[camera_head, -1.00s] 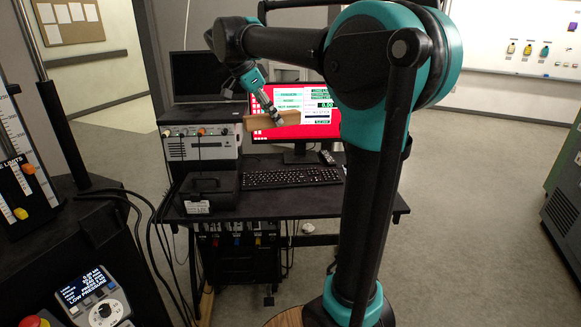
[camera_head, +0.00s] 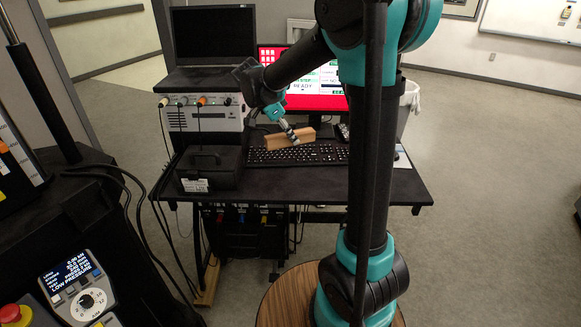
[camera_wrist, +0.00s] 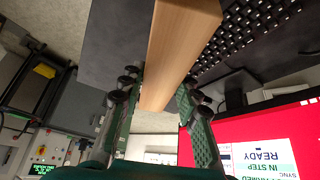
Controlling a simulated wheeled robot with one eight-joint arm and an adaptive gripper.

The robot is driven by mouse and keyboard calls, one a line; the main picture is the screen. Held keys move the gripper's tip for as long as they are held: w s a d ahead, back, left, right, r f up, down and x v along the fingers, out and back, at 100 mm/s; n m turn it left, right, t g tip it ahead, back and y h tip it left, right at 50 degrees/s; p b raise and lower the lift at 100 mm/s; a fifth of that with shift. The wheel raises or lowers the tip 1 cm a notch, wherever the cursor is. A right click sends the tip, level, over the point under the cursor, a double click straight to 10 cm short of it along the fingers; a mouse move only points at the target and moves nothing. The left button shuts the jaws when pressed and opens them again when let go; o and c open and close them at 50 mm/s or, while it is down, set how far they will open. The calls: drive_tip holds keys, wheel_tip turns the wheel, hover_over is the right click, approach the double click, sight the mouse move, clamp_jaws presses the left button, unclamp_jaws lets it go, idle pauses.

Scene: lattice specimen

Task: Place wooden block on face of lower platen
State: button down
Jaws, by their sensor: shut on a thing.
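The wooden block (camera_head: 275,142) is a long, light-brown bar, held above the back of the keyboard and in front of the monitor's lower edge. My gripper (camera_head: 292,135) is shut on it. In the wrist view the block (camera_wrist: 182,45) lies between the two green fingers of my gripper (camera_wrist: 160,92), and its long body extends toward the top of the picture. I cannot tell the gap between the block and the keyboard. The lower platen cannot be made out in either current view.
A black desk (camera_head: 380,186) holds a keyboard (camera_head: 300,154), a red-screened monitor (camera_head: 315,98), a black case (camera_head: 210,167) and a grey instrument (camera_head: 200,115) with a dark screen on top. A black machine with a control panel (camera_head: 78,285) stands at left. Floor at right is open.

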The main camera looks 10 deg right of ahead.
wheel_tip(320, 180, down, 15)
drive_tip(key=shift+r, duration=0.15)
idle(0.4)
drive_tip(key=c, duration=1.1)
unclamp_jaws()
